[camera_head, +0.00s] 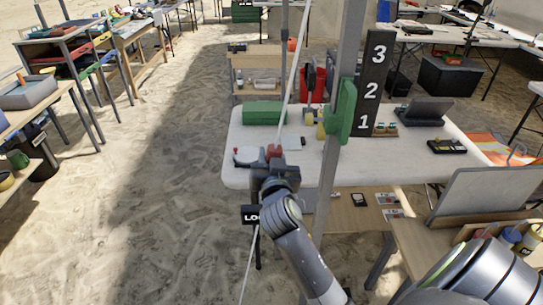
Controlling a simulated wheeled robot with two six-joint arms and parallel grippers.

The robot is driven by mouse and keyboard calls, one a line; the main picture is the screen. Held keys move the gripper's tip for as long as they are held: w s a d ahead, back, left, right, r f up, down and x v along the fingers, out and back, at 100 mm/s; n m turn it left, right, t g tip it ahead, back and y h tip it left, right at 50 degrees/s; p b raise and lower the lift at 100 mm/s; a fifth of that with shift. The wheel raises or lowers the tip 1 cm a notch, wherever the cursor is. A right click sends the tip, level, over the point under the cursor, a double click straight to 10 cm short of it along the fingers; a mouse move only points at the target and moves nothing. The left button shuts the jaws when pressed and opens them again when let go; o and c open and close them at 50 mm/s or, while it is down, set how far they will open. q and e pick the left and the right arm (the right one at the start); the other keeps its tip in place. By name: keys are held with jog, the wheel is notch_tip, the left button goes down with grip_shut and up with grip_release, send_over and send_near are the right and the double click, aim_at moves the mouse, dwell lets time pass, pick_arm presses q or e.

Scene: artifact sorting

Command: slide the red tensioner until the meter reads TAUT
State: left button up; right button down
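A pale rope (294,78) runs down from the top of the view past the white table, and its lower part (248,265) shows below my gripper. A small red piece (273,151), apparently the tensioner, is on the rope line at the table's front. My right gripper (271,164) is right at the red piece and overlaps its lower side; its fingertips are too small and covered to tell whether they grip it. A black meter sign (250,215) shows white letters "LO"; the rest is hidden behind my arm. My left gripper is not in view.
A grey upright pole (337,120) with a green block (342,110) stands just right of the rope. The white table (235,178) holds a green box (264,112), a black 1-2-3 board (374,83) and small items. Open sand lies left.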

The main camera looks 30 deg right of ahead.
aim_at(274, 147)
jog(key=shift+r+p, duration=0.35)
jog(key=shift+r, duration=0.1)
jog(key=shift+s+d+r+p, duration=0.1)
jog(key=shift+d+r+p, duration=0.15)
jog(key=shift+r+p, duration=0.7)
jog(key=c, duration=1)
grip_release()
jog(key=shift+c, duration=0.2)
jog(key=shift+f, duration=0.1)
